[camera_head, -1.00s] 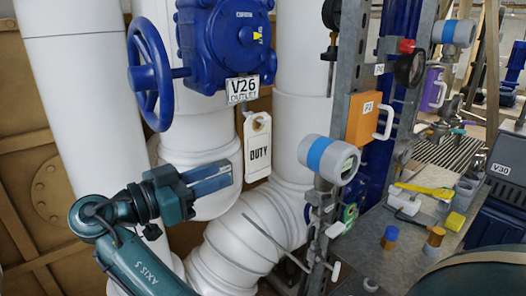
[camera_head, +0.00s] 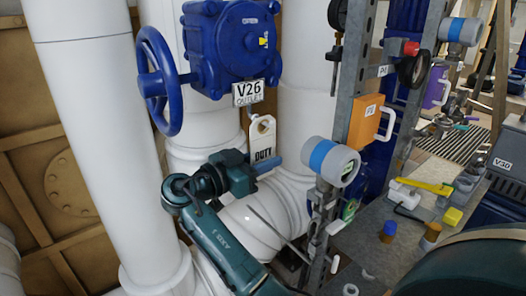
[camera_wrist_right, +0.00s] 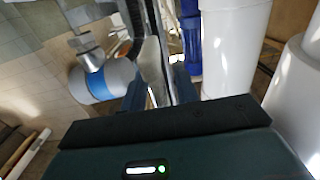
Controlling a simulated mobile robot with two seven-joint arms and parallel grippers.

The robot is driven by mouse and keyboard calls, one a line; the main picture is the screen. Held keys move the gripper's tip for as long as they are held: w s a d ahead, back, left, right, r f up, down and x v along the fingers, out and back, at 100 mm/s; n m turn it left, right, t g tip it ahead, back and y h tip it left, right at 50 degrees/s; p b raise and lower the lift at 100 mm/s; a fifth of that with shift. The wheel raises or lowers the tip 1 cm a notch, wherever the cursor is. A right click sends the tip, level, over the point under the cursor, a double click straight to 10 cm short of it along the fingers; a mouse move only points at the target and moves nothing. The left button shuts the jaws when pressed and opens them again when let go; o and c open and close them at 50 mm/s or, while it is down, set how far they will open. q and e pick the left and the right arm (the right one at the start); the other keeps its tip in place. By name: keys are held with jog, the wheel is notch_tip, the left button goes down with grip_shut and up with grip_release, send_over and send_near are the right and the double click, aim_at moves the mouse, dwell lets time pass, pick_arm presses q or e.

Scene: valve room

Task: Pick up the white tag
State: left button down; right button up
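The white tag (camera_head: 262,134), marked DUTY, hangs upright below the V26 plate (camera_head: 248,92) in the head view. My right gripper (camera_head: 268,165) is at its lower end, and its blue fingers cover the tag's bottom edge. In the right wrist view my right gripper's two fingers (camera_wrist_right: 160,92) stand apart. A pale strip shows between them; I cannot tell for sure that it is the tag. No grip on the tag is visible. My left gripper is not in view.
A blue valve with a handwheel (camera_head: 155,80) is above left of the tag. White pipes (camera_head: 95,130) stand behind. A grey gauge with a blue band (camera_head: 331,160) is close to the right, on a metal post (camera_head: 358,70). A cluttered bench (camera_head: 400,240) is at right.

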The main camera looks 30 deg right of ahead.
grip_shut()
jog(key=shift+r, duration=0.15)
dwell(0.6)
